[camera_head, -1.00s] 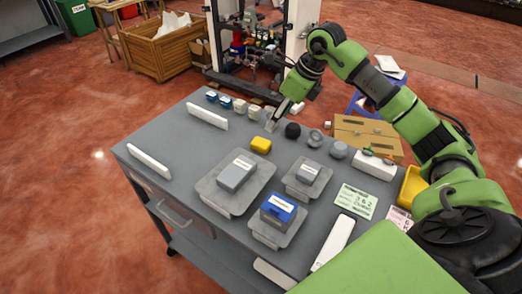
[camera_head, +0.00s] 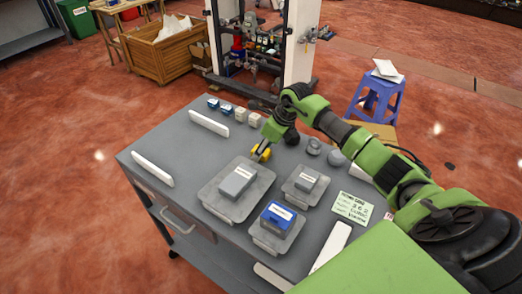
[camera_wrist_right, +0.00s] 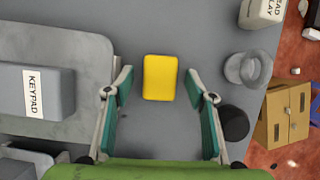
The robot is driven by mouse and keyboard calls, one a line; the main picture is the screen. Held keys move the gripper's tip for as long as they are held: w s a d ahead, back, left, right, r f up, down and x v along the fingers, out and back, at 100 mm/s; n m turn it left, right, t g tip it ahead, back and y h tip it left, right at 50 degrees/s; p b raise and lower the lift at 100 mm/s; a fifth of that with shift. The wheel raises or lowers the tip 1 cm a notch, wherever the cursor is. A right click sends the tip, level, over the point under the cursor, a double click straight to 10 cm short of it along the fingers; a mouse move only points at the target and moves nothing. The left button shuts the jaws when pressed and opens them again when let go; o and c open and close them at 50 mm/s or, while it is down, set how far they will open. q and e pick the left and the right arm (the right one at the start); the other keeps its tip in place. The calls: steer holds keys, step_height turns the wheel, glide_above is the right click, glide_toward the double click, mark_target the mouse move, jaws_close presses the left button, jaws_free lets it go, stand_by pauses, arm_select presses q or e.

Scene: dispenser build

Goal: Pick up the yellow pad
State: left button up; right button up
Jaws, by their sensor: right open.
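The yellow pad (camera_wrist_right: 160,77) lies flat on the grey tabletop in the right wrist view. My right gripper (camera_wrist_right: 160,85) is open above it, with one teal-padded finger on each side of the pad and a gap on both sides. In the head view the pad (camera_head: 261,153) is partly hidden behind my right gripper (camera_head: 261,152). I cannot tell the exact height of the fingers above the table. My left gripper is not in view.
A grey tray with a keypad block (camera_wrist_right: 42,92) lies left of the gripper. A black round knob (camera_wrist_right: 234,123) and a grey ring (camera_wrist_right: 248,68) stand close on the right. A blue block (camera_head: 278,214) sits on a tray nearer the front.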

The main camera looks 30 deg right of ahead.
steer(key=shift+f, duration=0.15)
steer(key=c, duration=1)
steer(key=shift+r, duration=0.2)
steer(key=shift+r+b, duration=0.25)
steer(key=shift+b, duration=0.15)
step_height(320, 180, up, 2)
steer(key=shift+r+b, duration=0.15)
steer(key=shift+b, duration=0.65)
steer(key=s+r+b, duration=0.5)
steer(key=s+r, duration=0.5)
steer(key=s, duration=0.4)
steer(key=shift+a, duration=0.2)
